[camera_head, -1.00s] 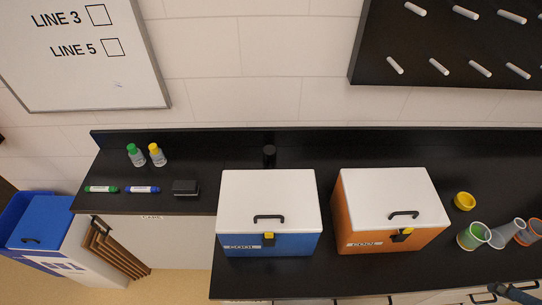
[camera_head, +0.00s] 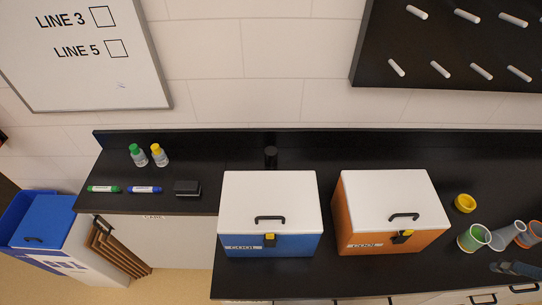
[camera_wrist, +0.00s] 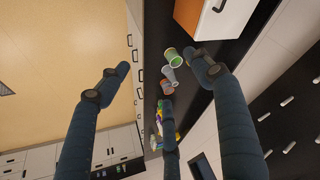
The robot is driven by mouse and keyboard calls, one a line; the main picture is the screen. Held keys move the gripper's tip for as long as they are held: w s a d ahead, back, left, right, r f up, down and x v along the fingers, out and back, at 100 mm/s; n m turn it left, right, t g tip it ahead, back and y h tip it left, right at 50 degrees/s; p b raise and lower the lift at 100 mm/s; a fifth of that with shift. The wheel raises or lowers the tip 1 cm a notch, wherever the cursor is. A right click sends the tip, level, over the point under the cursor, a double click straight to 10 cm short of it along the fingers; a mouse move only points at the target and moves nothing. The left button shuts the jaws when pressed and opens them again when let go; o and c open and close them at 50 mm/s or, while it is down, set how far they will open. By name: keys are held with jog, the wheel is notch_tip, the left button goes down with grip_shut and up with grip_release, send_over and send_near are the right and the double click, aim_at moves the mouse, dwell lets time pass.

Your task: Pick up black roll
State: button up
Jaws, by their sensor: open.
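A small black cylinder (camera_head: 270,157), which looks like the black roll, stands on the black counter behind the blue cooler box. Its lower part is partly hidden by the box lid. My gripper (camera_wrist: 160,75) shows in the wrist view with its dark blue fingers spread wide and nothing between them. In the head view only a dark piece of it shows at the lower right edge, far to the right of the black cylinder and near the cups. The black cylinder is not visible in the wrist view.
The blue cooler box (camera_head: 269,214) and orange cooler box (camera_head: 392,212) stand on the counter. A yellow roll (camera_head: 465,203) and cups (camera_head: 474,238) are at right. A wall backs the counter.

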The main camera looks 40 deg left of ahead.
jog(key=w+a+r+g+y+p, duration=0.1)
jog(key=w+a+r+g+p, duration=0.2)
jog(key=w+a, duration=1.75)
jog(key=w+a+f+g+p, duration=0.15)
jog(key=a+f, duration=0.25)
jog(key=a, duration=0.7)
jog(key=w+a+f+t+p, duration=0.1)
jog(key=w+a+f+p, duration=0.15)
jog(key=a, duration=0.85)
jog(key=g+h+p, duration=0.1)
jog(key=g+p, duration=0.1)
jog(key=p, duration=0.2)
send_near(270, 150)
jog(key=shift+s+r+n, duration=0.1)
jog(key=shift+s+n, duration=0.1)
jog(key=shift+n, duration=0.2)
jog(key=shift+f, duration=4.25)
